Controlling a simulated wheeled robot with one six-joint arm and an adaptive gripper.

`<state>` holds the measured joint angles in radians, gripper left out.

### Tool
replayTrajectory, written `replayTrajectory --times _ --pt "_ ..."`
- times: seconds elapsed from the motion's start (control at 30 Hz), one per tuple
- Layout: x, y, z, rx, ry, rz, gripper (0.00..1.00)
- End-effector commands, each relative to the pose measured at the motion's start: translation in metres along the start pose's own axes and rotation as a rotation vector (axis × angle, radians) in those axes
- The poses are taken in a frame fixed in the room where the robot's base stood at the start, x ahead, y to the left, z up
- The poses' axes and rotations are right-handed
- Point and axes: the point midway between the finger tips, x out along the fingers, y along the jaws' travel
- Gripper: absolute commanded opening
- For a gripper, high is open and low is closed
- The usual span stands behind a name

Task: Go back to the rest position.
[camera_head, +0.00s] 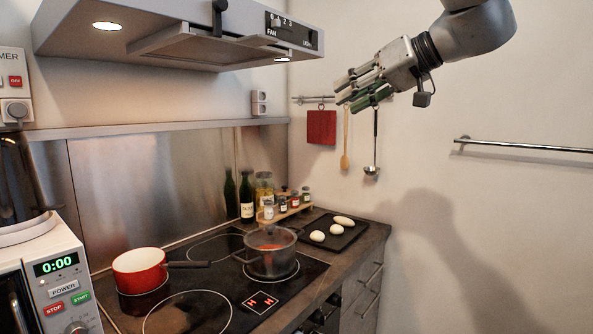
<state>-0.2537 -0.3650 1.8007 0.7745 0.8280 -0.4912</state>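My gripper (347,95) is raised in the upper right, in front of the pale wall. Its fingers point left and slightly down, toward the range hood. They look spread apart, with nothing visible between them. The range hood (180,35) hangs at the upper left, its front panel (292,29) marked with fan and light controls. In the picture, the gripper is to the right of the hood and apart from it.
A red pot (139,270) and a glass pot (271,255) stand on the black cooktop (190,313). Bottles and a spice rack stand behind. A dark tray (334,232) holds pale items. A microwave (50,285) is at left. A towel bar (525,146) is on the right wall.

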Motion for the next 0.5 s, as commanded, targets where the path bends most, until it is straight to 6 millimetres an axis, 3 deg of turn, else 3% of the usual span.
replayTrajectory --times 0.03,0.1,0.3,0.4,0.5 --pt "-0.005 0.021 0.038 0.047 -0.079 0.059 0.34" --pt "-0.017 0.049 0.089 0.111 -0.185 0.150 0.34" --pt "-0.077 0.116 0.231 0.245 -0.437 0.436 0.34" --pt "-0.112 0.138 0.290 0.273 -0.531 0.561 0.34" --pt "-0.142 0.150 0.336 0.267 -0.595 0.648 0.34"
